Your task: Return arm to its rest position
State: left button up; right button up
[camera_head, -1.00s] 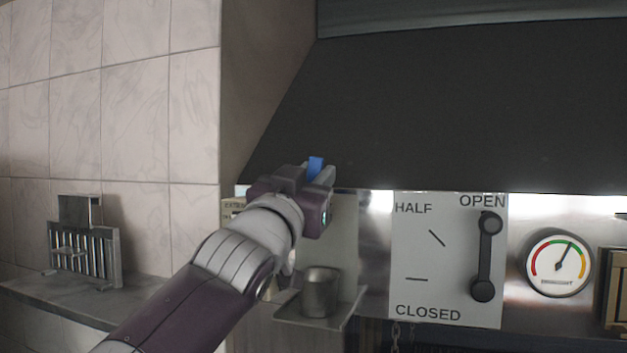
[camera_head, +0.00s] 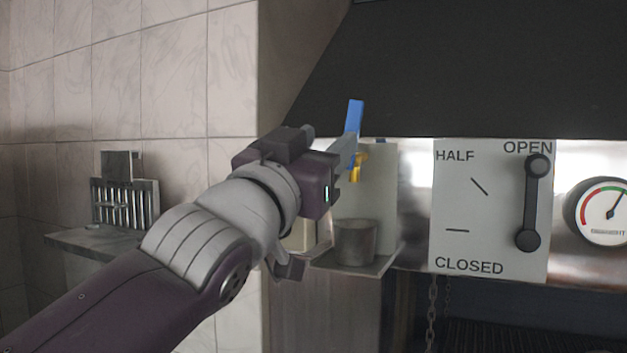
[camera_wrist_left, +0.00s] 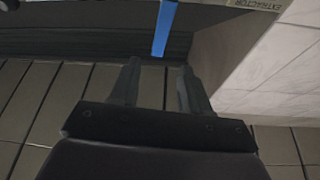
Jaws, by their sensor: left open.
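My left gripper (camera_head: 335,162) is in the middle of the head view, in front of the wall by the hood's left end. Its two fingers stand apart with nothing between them in the left wrist view (camera_wrist_left: 160,88). A blue bar (camera_head: 354,118) shows just beyond the fingers, with a small yellow part (camera_head: 359,165) below it. In the left wrist view the blue bar (camera_wrist_left: 165,28) lies ahead of the fingertips, apart from them. My right gripper is in neither view.
A dark hood (camera_head: 480,70) hangs above. A metal cup (camera_head: 354,242) stands on a small shelf (camera_head: 378,266) near my left wrist. A damper plate (camera_head: 470,200) has its lever (camera_head: 532,200) at OPEN; a dial gauge (camera_head: 606,210) is right of it. A slotted rack (camera_head: 125,205) stands left.

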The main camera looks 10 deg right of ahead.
pick_arm(q)
jog(key=v, duration=0.2)
jog(key=shift+s+a+f, duration=0.1)
jog(key=shift+s+a, duration=0.05)
jog(key=shift+s, duration=0.1)
jog(key=w+a+f+n+g+y, duration=0.1)
jog(key=w+a+f+g+y, duration=0.15)
jog(key=f, duration=0.85)
jog(key=w+a+f+n+g+y, duration=0.15)
jog(key=f+y, duration=0.25)
jog(key=f, duration=0.8)
jog(key=w+a+f+n+g+y, duration=0.1)
jog(key=w+f+g+y, duration=0.15)
jog(key=f, duration=0.85)
jog(key=s+a+f+n+g+y, duration=0.15)
jog(key=a+f, duration=0.25)
jog(key=f, duration=0.4)
jog(key=s+a+f+g+y, duration=0.2)
jog(key=s+a+f+g, duration=0.15)
jog(key=f, duration=0.35)
jog(key=s+a+f+n+g+y, duration=0.1)
jog(key=s+a+f+n+g, duration=0.3)
jog(key=s+a+f, duration=0.8)
jog(key=shift+s+a+f+g, duration=0.3)
jog(key=shift+a+f+g, duration=0.15)
jog(key=shift+g, duration=0.1)
